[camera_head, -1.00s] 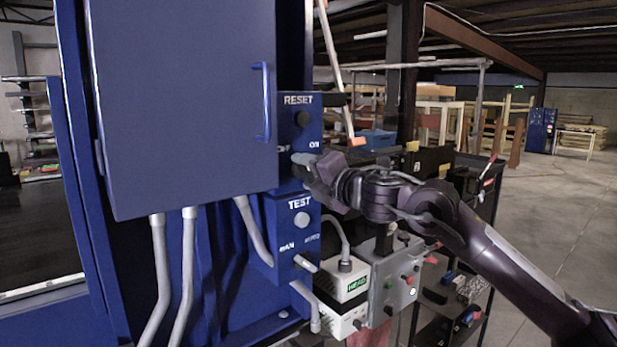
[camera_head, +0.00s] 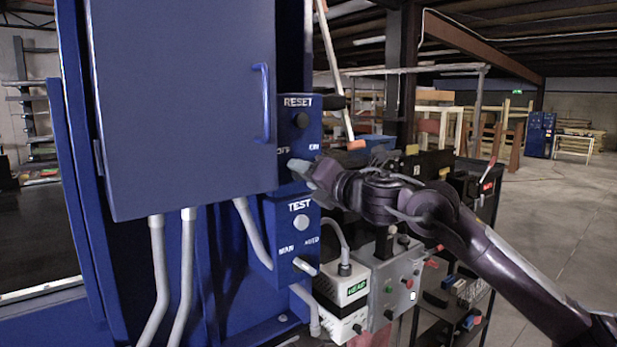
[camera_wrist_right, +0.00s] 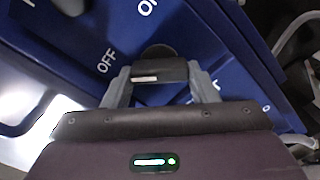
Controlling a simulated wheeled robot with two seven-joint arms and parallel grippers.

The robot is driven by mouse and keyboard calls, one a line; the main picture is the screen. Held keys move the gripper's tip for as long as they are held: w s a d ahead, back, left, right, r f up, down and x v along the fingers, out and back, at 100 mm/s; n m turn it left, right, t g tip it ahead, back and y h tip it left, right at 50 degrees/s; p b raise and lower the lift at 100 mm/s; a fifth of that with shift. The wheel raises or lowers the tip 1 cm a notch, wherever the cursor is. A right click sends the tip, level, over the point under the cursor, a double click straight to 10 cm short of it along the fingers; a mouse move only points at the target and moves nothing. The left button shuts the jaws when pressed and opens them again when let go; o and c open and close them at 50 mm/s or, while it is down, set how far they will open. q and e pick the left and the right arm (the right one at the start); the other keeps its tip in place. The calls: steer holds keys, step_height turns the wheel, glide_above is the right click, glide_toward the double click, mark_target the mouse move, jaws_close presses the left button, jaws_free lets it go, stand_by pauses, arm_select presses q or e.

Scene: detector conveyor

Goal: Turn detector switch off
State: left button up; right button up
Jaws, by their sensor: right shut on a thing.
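The detector switch is a black knob (camera_wrist_right: 160,72) on a blue control box (camera_head: 286,140), with OFF and ON labels beside it. The switch shows between the fingers in the right wrist view. In the head view it is mostly hidden by my right gripper (camera_head: 299,167). My right gripper (camera_wrist_right: 161,88) is shut on the switch knob, one grey finger on each side. The white marking on the knob lies crosswise between the fingers. My left gripper is not in view.
A RESET button (camera_head: 300,120) sits above the switch. A TEST button (camera_head: 301,222) and a MAN/AUTO switch (camera_head: 305,266) sit below. A blue cabinet (camera_head: 185,110) with a handle stands left. A grey box (camera_head: 396,285) and shelving stand below my right arm.

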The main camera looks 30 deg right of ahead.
steer(key=shift+f, duration=0.15)
steer(key=o, duration=1)
steer(key=s+b, duration=0.4)
steer(key=s, duration=0.1)
steer(key=s+b, duration=0.2)
steer(key=shift+s+d+b, duration=0.25)
steer(key=shift+s+b, duration=0.15)
